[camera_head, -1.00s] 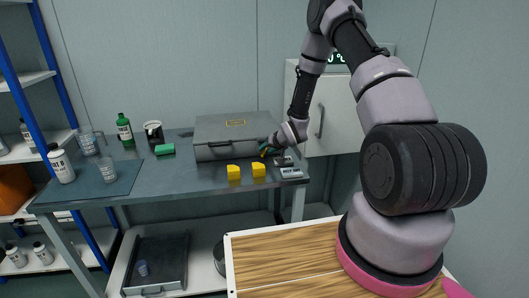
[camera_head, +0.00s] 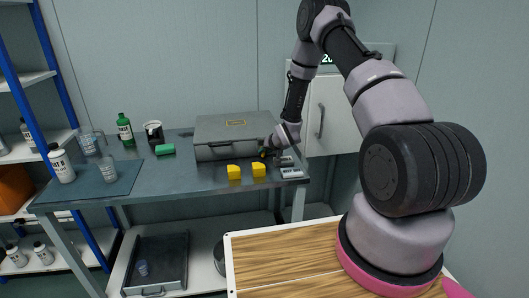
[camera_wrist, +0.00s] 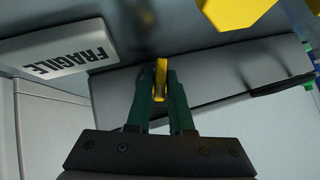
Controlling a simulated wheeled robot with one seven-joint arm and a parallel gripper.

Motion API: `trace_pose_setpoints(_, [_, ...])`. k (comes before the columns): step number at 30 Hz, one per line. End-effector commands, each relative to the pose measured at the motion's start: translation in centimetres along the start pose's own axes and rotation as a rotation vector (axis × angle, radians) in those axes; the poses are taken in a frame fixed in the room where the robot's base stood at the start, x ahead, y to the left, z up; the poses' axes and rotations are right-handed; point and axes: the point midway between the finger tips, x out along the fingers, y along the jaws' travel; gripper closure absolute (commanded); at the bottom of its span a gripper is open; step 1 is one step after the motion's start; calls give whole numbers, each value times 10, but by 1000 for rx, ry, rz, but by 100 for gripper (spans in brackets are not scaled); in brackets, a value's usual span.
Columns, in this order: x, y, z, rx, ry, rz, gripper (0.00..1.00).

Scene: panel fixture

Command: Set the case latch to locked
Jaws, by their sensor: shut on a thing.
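The grey case (camera_head: 232,138) lies closed on the right part of the workbench in the head view, and its grey side also shows in the wrist view (camera_wrist: 220,75). My gripper (camera_head: 268,154) is at the case's front right corner. In the wrist view its two green fingers (camera_wrist: 160,88) are shut on a small yellow piece, the case latch (camera_wrist: 160,80), against the case side. The fingers hide part of the latch, so I cannot tell its exact setting. In the head view my gripper hides the latch.
Two yellow blocks (camera_head: 246,171) sit in front of the case. A label plate (camera_head: 291,173) lies near the bench's right end; a FRAGILE label (camera_wrist: 70,58) shows in the wrist view. A white cabinet (camera_head: 335,115) stands right.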

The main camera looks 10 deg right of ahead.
Motion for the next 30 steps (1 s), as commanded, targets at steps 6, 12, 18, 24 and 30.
trace_pose_setpoints(6, [1, -4, 2, -125, -2, 117, 100])
trace_pose_setpoints(12, [1, -4, 2, -214, -3, 209, 100])
trace_pose_setpoints(18, [0, -3, 1, -247, -1, 247, 100])
trace_pose_setpoints(24, [0, -2, 1, -248, -1, 249, 100])
trace_pose_setpoints(30, [0, -2, 1, -248, -1, 248, 55])
